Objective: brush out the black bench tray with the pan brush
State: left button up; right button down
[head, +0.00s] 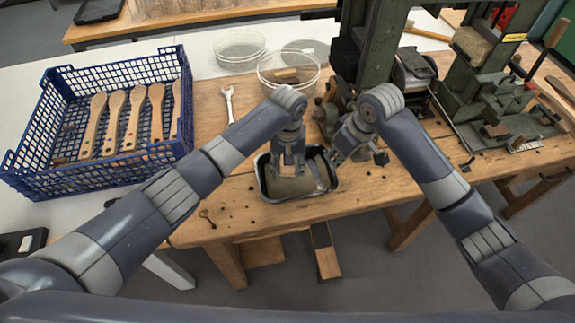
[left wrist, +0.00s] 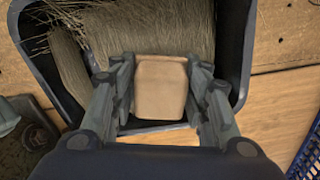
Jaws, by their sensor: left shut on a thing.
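The black bench tray (head: 331,188) sits at the front edge of the wooden bench, with grey-brown bristle fibres (left wrist: 150,30) inside it. My left gripper (head: 290,164) is over the tray, shut on a pale wooden block-shaped part, which I take to be the pan brush (head: 287,171). In the left wrist view, this wooden part (left wrist: 160,85) sits between the two fingers (left wrist: 160,95); the brush's own bristles cannot be told from the fibres in the tray. My right gripper (head: 358,153) is at the tray's right side, its fingers apart and empty.
A blue crate (head: 110,160) with several wooden brush handles stands left. Green machinery (head: 375,55) stands behind and right.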

aim_at(290, 188)
jog(key=shift+f, duration=1.3)
jog(key=shift+f, duration=0.95)
dwell(0.4)
pick_arm(q)
jog(key=shift+f, duration=0.95)
dwell(0.3)
jog(key=shift+s+d+r, duration=0.1)
jog(key=shift+s+d, duration=0.15)
jog(key=shift+s, duration=0.65)
jog(key=shift+s+d, duration=0.25)
jog(key=shift+s, duration=0.6)
